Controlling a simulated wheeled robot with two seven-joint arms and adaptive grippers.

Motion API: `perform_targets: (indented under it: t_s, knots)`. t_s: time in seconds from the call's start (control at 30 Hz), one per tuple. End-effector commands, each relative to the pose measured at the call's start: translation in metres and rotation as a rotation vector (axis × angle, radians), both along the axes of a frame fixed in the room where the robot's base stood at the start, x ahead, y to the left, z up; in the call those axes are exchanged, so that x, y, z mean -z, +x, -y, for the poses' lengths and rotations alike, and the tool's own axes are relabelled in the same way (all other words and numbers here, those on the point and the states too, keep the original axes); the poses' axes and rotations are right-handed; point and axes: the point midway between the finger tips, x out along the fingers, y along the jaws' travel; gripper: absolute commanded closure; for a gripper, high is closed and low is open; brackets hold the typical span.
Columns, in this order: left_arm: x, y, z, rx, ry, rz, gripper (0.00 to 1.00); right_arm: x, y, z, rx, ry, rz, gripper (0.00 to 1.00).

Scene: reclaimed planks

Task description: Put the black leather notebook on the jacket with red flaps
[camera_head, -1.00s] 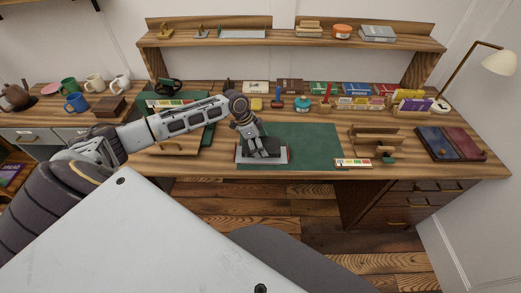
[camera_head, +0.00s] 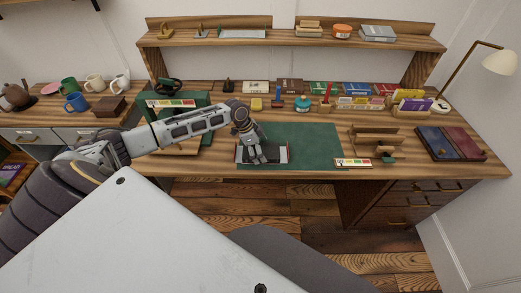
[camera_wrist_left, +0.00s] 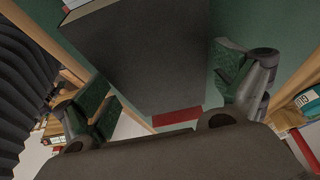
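The black leather notebook (camera_head: 268,158) lies on the jacket at the front of the green desk mat, partly hidden by my left gripper. The jacket's (camera_head: 237,154) pale edges and red ends show around it. In the left wrist view the notebook (camera_wrist_left: 150,60) is a dark slab below the fingers, with a red flap (camera_wrist_left: 178,116) beside its near end. My left gripper (camera_head: 264,160) is right over the notebook. Its fingers (camera_wrist_left: 170,95) are spread, with gaps visible between each finger and the notebook. My right gripper is not in view.
The green mat (camera_head: 310,140) is clear to the right. Several small desk items line the back. The desk's front edge is close.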

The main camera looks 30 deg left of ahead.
Motion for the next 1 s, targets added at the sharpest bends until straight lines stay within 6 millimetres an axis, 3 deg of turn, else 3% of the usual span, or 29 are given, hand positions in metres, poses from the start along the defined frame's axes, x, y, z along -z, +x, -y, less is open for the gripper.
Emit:
perform_targets:
  t_s: [0.57,1.0]
  knots:
    - [-0.008,-0.001,-0.002,0.000,0.000,0.001,0.00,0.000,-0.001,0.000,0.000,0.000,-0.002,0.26]
    - [-0.056,-0.011,-0.020,0.000,0.002,0.001,0.00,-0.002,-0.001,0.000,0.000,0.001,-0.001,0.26]
